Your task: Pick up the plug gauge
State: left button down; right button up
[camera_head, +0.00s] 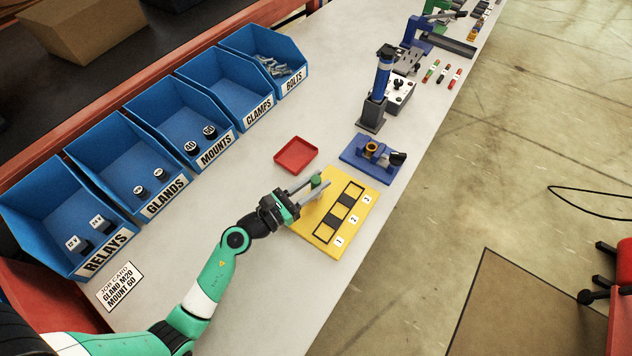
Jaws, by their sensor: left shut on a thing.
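A small green upright cylinder (316,181), which appears to be the plug gauge, stands between the fingertips of my left gripper (313,186). The gripper is shut on it, and the fingers partly hide it. It is over the upper left part of the yellow board (318,236), beside the dark slots numbered 1, 2 and 3. I cannot tell whether its lower end touches the board. My right gripper is not in view.
Blue bins labelled relays, glands, mounts, clamps and bolts (264,62) line the left. A red tray (296,155) lies above the yellow board. A blue fixture (370,160) and a press (376,105) stand beyond it. A job card (121,287) lies lower left. Bare table surrounds the tray.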

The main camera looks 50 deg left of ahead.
aim_at(316, 179)
pick_arm(q)
notch_tip(316, 179, up, 3)
jog(key=shift+r+p, duration=0.2)
jog(key=shift+p, duration=0.95)
jog(key=s+d+r+p, duration=0.9)
jog(key=s+p, duration=0.1)
jog(key=shift+s, duration=0.35)
